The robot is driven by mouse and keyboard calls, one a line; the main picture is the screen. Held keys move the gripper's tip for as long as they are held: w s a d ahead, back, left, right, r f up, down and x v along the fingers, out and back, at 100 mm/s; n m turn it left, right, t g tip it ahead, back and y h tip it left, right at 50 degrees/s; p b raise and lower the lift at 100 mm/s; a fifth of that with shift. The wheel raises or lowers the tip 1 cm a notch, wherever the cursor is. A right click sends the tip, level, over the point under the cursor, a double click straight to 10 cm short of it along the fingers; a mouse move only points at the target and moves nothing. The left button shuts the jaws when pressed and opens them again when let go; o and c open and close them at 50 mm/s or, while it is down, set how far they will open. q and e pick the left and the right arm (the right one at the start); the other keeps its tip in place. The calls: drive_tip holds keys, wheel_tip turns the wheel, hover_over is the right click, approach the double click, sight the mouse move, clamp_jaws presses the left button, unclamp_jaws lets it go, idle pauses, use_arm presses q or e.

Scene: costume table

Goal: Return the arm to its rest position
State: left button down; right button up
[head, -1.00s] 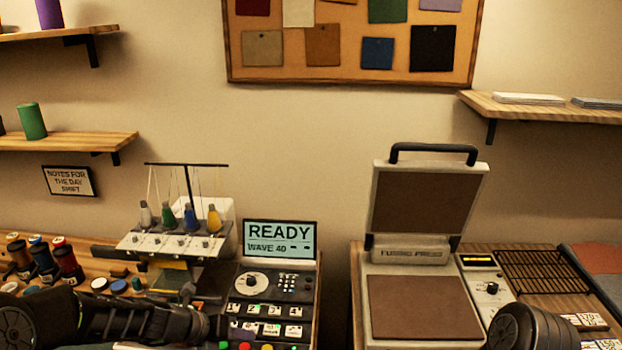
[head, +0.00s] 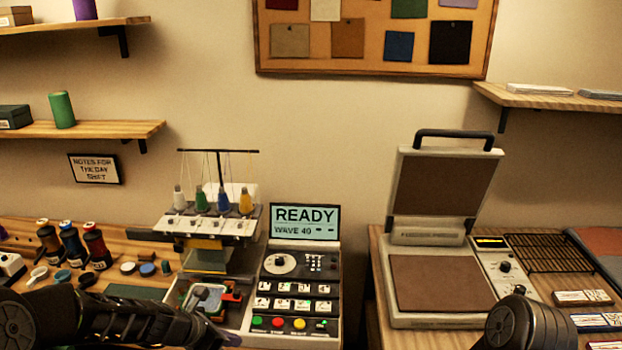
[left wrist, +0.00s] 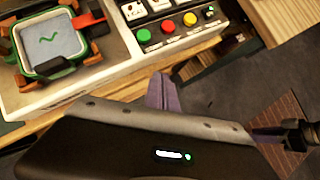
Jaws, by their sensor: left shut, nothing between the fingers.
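My left arm comes in along the bottom left of the head view. Its gripper (head: 222,338) is low at the front edge of the sewing station, its tip partly cut off by the frame. In the left wrist view the purple-grey fingers (left wrist: 163,92) are together and empty, in front of the control panel's front edge, apart from the buttons. My right arm shows only as a dark link (head: 525,325) at the bottom right of the head view. A dark part with a purplish tip (left wrist: 290,135) at the wrist view's right edge looks like my right gripper; its jaws are unclear.
The embroidery machine (head: 210,228) and control panel (head: 295,265), whose screen reads READY, stand close ahead. A green hoop with pale cloth (left wrist: 48,42) lies in the machine's tray. The open fabric press (head: 445,285) stands right. A gap separates the two tables.

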use_arm(q)
drive_tip(key=s+d+f+m+g+y+b, duration=0.1)
drive_tip(key=s+d+f+m+g+y, duration=0.1)
drive_tip(key=s+f+m, duration=1)
drive_tip(key=s+d+f+m+g+b, duration=0.1)
drive_tip(key=s+d+f+m, duration=0.3)
drive_tip(key=s, duration=0.5)
drive_tip(key=s+d+f+m+g+b, duration=0.1)
drive_tip(key=s+d+f+m+g, duration=0.1)
drive_tip(key=s+d+f+m, duration=0.3)
drive_tip(key=s+f+m, duration=0.3)
drive_tip(key=s+m, duration=0.1)
drive_tip(key=s, duration=0.1)
drive_tip(key=shift+d+f+m+h, duration=0.2)
drive_tip(key=shift+f+m+h, duration=0.15)
drive_tip(key=shift+m+h, duration=0.05)
